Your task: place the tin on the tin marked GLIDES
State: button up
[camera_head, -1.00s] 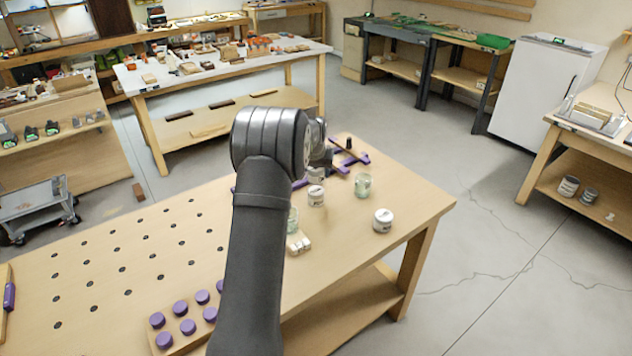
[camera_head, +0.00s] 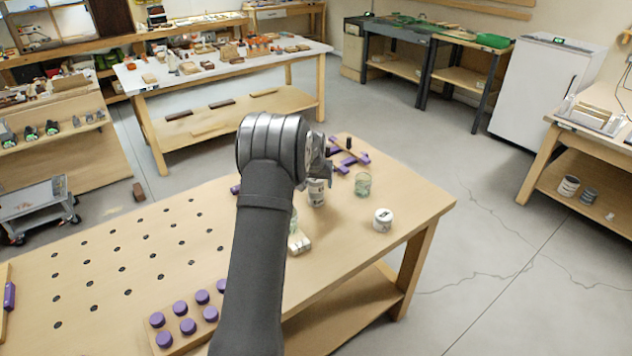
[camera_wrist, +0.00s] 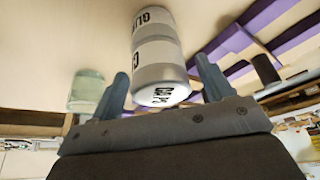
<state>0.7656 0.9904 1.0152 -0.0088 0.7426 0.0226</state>
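In the wrist view, a white-and-grey tin (camera_wrist: 160,75) with CAPS lettering on its lid stands on another tin (camera_wrist: 152,18) with lettering that starts GLI. The two look lined up and touching. My gripper (camera_wrist: 162,68) is over the stack, with one finger on each side of the upper tin and small gaps visible beside it. In the head view, my gripper (camera_head: 322,172) covers much of the upper tin, and the white side of the stack (camera_head: 316,198) shows just below it.
A glass jar (camera_head: 362,185) stands right of the stack, and another white tin (camera_head: 382,220) is nearer the table's right edge. Purple parts (camera_head: 350,160) lie behind.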

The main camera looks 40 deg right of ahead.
jog(key=shift+r, duration=0.1)
jog(key=shift+r, duration=0.25)
jog(key=v, duration=1.1)
jog(key=shift+s+a+r, duration=0.15)
jog(key=shift+r, duration=0.15)
jog(key=x, duration=1.1)
jog(key=shift+f, duration=0.4)
jog(key=shift+w+d, duration=0.2)
jog(key=shift+r, duration=1.25)
